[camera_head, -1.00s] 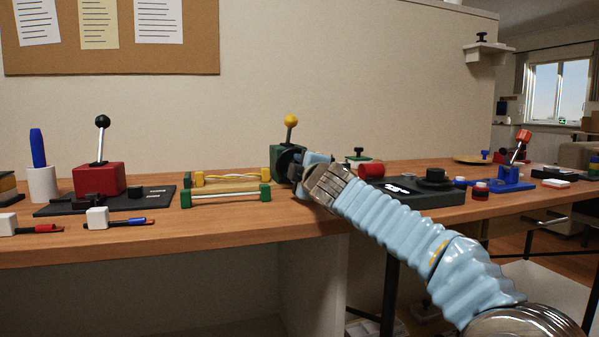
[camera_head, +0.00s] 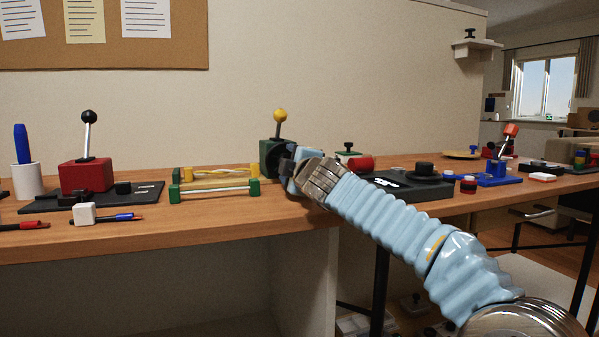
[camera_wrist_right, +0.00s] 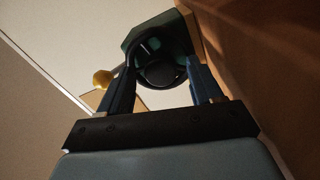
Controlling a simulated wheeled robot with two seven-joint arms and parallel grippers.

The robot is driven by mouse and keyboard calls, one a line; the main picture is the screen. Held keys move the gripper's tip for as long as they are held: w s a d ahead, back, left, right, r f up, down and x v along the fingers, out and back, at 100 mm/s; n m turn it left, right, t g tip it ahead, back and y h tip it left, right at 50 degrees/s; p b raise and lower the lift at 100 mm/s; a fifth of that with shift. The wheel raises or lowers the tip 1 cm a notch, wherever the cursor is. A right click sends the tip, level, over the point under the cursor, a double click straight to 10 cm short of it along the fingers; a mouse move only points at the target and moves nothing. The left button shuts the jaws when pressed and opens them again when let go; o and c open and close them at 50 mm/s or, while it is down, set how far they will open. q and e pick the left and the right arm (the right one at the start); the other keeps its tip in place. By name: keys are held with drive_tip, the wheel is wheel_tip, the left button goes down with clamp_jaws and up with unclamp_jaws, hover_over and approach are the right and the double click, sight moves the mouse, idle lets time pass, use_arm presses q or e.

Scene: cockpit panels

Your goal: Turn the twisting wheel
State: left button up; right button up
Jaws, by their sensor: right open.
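A dark green box (camera_head: 267,153) with a yellow-knobbed lever (camera_head: 280,117) stands on the table. The twisting wheel, a dark ring (camera_wrist_right: 162,73), is on the box's face in the right wrist view. In the head view my right gripper (camera_head: 289,166) is at the front of the box and mostly hides the wheel. In the wrist view the right gripper (camera_wrist_right: 160,78) is open, with its two blue fingers on either side of the wheel. I cannot tell whether the fingers touch it. My left gripper is not in view.
Left of the box is a green-ended rack (camera_head: 213,191), then a red lever box (camera_head: 86,176) on a black plate. A dark panel (camera_head: 405,188) and a red cylinder (camera_head: 360,163) are right of my gripper. The table's front strip is mostly clear.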

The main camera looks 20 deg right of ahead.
drive_tip(key=s, duration=1.2)
drive_tip(key=shift+s+d, duration=0.2)
drive_tip(key=shift+s, duration=0.15)
